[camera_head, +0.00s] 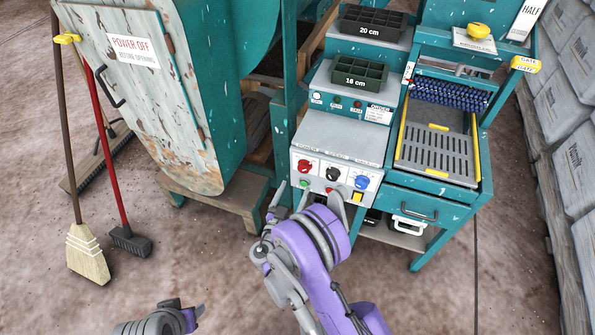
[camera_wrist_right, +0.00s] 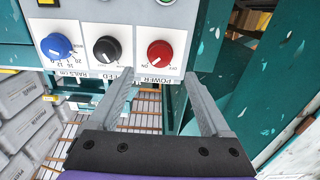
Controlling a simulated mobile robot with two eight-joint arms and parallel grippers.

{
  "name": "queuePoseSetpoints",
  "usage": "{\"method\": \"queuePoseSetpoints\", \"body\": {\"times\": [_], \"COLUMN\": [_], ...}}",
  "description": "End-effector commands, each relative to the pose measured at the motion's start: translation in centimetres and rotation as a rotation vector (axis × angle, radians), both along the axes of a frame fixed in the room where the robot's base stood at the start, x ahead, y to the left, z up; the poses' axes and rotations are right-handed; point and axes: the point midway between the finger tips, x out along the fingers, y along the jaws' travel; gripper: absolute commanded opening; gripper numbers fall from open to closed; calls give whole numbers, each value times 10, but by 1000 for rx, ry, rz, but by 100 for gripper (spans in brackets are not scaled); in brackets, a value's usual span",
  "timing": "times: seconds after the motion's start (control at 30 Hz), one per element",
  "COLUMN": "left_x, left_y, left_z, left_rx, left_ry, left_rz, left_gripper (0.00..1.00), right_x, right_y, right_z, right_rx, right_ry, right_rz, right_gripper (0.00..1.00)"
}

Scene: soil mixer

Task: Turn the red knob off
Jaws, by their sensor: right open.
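The red knob (camera_head: 305,167) is at the left of the control panel's front face, under the POWER label. In the right wrist view the red knob (camera_wrist_right: 160,53) has a white pointer line, with OFF and ON marks beside it; the view is upside down. My right gripper (camera_head: 318,197) is open in front of the panel, a little below the knobs. In the wrist view the right gripper's fingers (camera_wrist_right: 161,84) are apart and empty, with the knob just beyond and between the fingertips. My left gripper (camera_head: 190,314) is at the bottom edge, partly cut off.
Beside it are a black knob (camera_head: 333,174) and a blue knob (camera_head: 361,182). A green button (camera_head: 304,183) and a yellow switch (camera_head: 357,197) sit below. A drawer (camera_head: 412,207) is at the right. Brooms lean at the left. Floor in front is clear.

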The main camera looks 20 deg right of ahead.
Motion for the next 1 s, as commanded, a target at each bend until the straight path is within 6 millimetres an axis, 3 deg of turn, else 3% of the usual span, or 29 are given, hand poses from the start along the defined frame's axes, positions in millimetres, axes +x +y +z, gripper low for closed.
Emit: {"method": "queuePoseSetpoints", "body": {"times": [0.2,0.4,0.83,1.0], "left_x": [0,0,1,1], "left_y": [0,0,0,0], "left_z": [-3,-5,-5,-5], "left_rx": [0,0,0,0], "left_ry": [1,2,2,2], "left_rz": [0,0,0,0], "left_gripper": [50,50,50,50], "right_x": [36,60,69,69], "right_y": [-26,-41,-47,-47], "right_z": [-1,-1,0,0], "right_rx": [-1,0,0,0], "right_ry": [2,1,2,2], "right_rz": [-4,-1,0,-1], "right_gripper": [82,82,82,53]}}
